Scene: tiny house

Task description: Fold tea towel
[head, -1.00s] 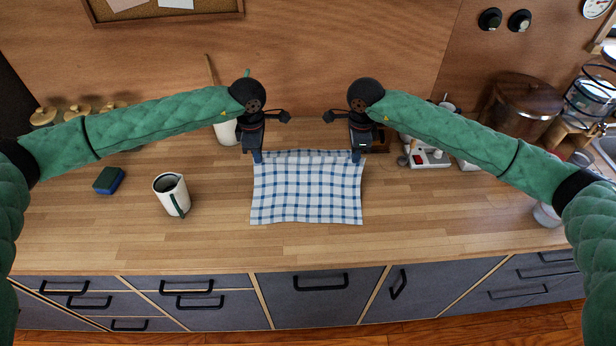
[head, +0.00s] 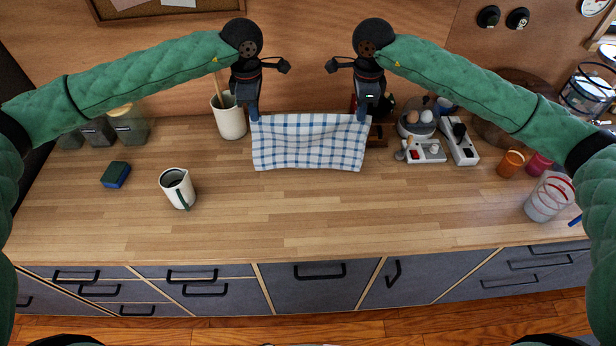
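The tea towel (head: 308,143), white with blue checks, hangs between my two grippers at the back of the wooden counter. Its top edge is held up and its lower edge hangs towards the counter; I cannot tell whether that edge touches the wood. My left gripper (head: 254,115) is at the towel's top left corner and appears shut on it. My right gripper (head: 362,117) is at the top right corner and appears shut on it. The fingertips are small and partly hidden by the cloth.
A cream jug (head: 177,188) and a blue-green sponge (head: 115,174) stand at left. A white utensil pot (head: 229,117) is close to my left gripper. An egg holder (head: 416,122), a power strip (head: 424,151) and a glass jar (head: 549,197) are at right. The counter's front middle is clear.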

